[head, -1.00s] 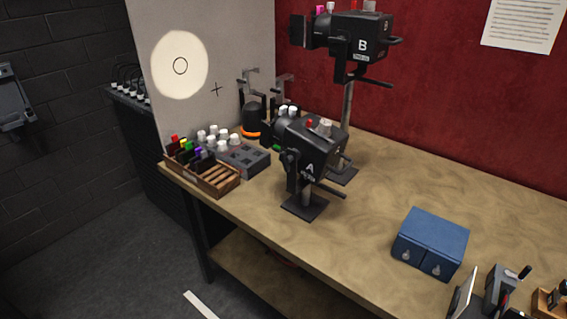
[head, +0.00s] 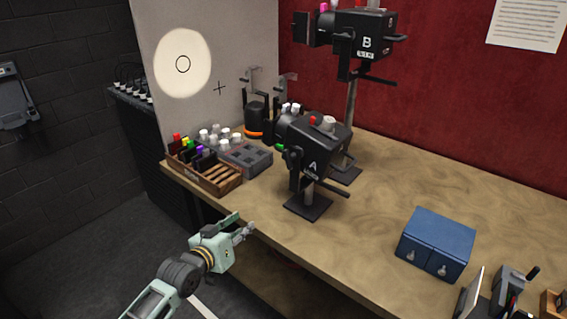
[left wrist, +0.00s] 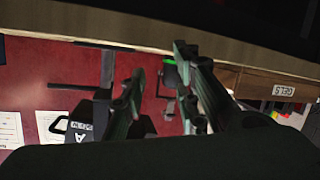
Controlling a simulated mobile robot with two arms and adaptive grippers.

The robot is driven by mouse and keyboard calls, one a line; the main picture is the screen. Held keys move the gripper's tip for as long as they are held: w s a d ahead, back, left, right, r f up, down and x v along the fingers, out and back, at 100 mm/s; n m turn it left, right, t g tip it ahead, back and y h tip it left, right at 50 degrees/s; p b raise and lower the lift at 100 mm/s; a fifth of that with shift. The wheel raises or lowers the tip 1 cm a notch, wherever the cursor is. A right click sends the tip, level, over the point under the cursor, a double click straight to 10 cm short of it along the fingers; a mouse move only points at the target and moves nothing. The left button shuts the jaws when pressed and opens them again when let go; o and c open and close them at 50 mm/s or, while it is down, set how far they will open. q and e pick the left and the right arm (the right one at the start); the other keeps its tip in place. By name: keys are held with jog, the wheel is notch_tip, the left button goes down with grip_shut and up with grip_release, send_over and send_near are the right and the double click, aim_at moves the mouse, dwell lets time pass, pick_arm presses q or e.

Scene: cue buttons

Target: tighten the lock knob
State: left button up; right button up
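Lamp A (head: 318,146) is a black spotlight on a short post and dark base plate on the bench. A thin dark handle sticks out from its lower right side. A small green knob (head: 280,147) shows at its left; a green spot (left wrist: 170,70) also shows between the fingers in the left wrist view. I cannot tell which part is the lock knob. My left gripper (head: 244,222) is in front of the bench's front edge, left of and below lamp A, apart from it. Its fingers (left wrist: 158,72) are spread with nothing between them. My right gripper is not in view.
Lamp B (head: 360,45) stands on a taller post behind. A wooden gel rack (head: 222,188) and a grey box (head: 248,158) with white knobs sit at the bench's left end. A blue two-drawer box (head: 436,240) sits right. The bench between lamp A and it is clear.

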pick_arm(q)
notch_tip(320, 180, up, 9)
jog(key=d+t+h, duration=0.1)
jog(key=d+h, duration=0.1)
jog(key=d, duration=0.1)
jog(key=m+h, duration=0.2)
jog(key=h, duration=0.1)
send_near(286, 159)
jog(key=x, duration=0.2)
jog(key=p+x, duration=0.1)
jog(key=x, duration=0.5)
jog(key=shift+a+r, duration=0.1)
jog(key=shift+w+d, duration=0.35)
jog(key=shift+w, duration=0.2)
jog(key=shift+c, duration=0.3)
grip_shut()
